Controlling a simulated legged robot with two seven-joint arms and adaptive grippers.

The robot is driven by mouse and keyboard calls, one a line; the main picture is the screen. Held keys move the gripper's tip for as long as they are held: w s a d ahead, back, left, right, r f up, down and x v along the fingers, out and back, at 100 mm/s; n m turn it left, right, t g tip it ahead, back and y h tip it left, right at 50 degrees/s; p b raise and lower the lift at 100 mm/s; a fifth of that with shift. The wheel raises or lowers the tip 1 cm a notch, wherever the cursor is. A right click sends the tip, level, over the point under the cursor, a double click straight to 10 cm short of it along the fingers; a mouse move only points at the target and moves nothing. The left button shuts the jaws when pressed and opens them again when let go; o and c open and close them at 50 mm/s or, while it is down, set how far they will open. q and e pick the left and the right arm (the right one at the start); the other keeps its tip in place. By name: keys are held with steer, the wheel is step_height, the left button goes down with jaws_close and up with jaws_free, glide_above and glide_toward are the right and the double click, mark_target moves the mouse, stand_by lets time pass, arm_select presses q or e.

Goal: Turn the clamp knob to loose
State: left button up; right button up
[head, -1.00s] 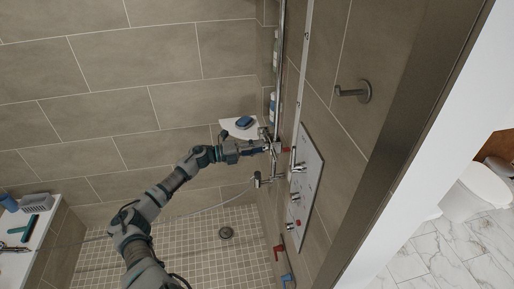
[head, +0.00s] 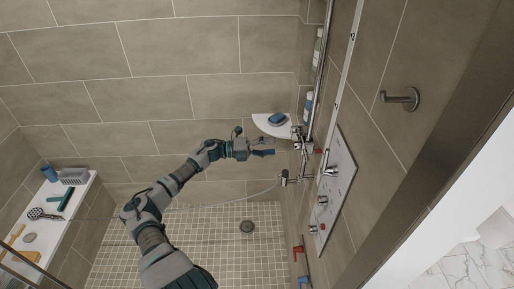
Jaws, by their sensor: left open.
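The shower rail (head: 321,75) runs down the right wall. A small chrome clamp with its knob (head: 297,132) sits near its lower end, just above the valve fittings. The knob is too small for me to tell how far it is turned. My left gripper (head: 268,147) is open and empty. It is a short way left of the clamp, with a visible gap between them. My right gripper is not in view.
The valve panel (head: 337,185) with red-marked knobs is to the right. A white ledge (head: 60,215) holds a shower head (head: 42,214) and brushes. The tiled floor is clear.

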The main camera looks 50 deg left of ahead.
arm_select(q)
steer(key=shift+v, duration=2.35)
steer(key=shift+w, duration=0.1)
